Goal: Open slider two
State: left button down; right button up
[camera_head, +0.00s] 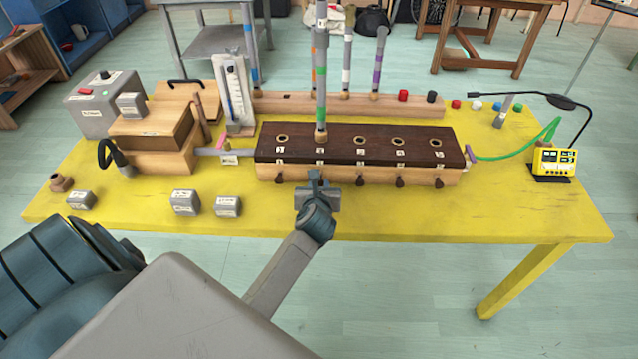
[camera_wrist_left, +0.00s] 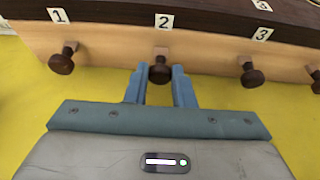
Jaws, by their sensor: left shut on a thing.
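The wooden box (camera_head: 345,174) with a dark top stands on the yellow table, with numbered holes and a row of dark knobs along its front. A tall pipe with a green band (camera_head: 321,75) stands upright in hole two. In the left wrist view the slider two knob (camera_wrist_left: 160,70) sits under the label 2, between the fingertips. My left gripper (camera_head: 315,178) is shut on that knob at the box's front; its fingers also show in the left wrist view (camera_wrist_left: 159,82). Whether the slider stands out from the box face is hard to tell. My right gripper is not in view.
The knob of slider one (camera_wrist_left: 62,60) and the knob of slider three (camera_wrist_left: 252,75) flank the gripper. Small grey blocks (camera_head: 186,202) lie left on the table. A green hose (camera_head: 520,153) runs to a yellow meter (camera_head: 553,160). The front right tabletop is clear.

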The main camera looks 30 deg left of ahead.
pick_arm(q)
jog(key=shift+s+d+p, duration=0.2)
jog(key=shift+s+d, duration=0.1)
jog(key=shift+s, duration=0.2)
jog(key=shift+s+d+p, duration=0.2)
jog(key=shift+s+d, duration=0.1)
jog(key=shift+s, duration=0.2)
jog(key=shift+s+d, duration=0.1)
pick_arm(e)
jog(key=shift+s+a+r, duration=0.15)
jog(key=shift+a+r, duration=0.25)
pick_arm(q)
jog(key=c, duration=1.3)
grip_release()
jog(key=shift+o, duration=0.2)
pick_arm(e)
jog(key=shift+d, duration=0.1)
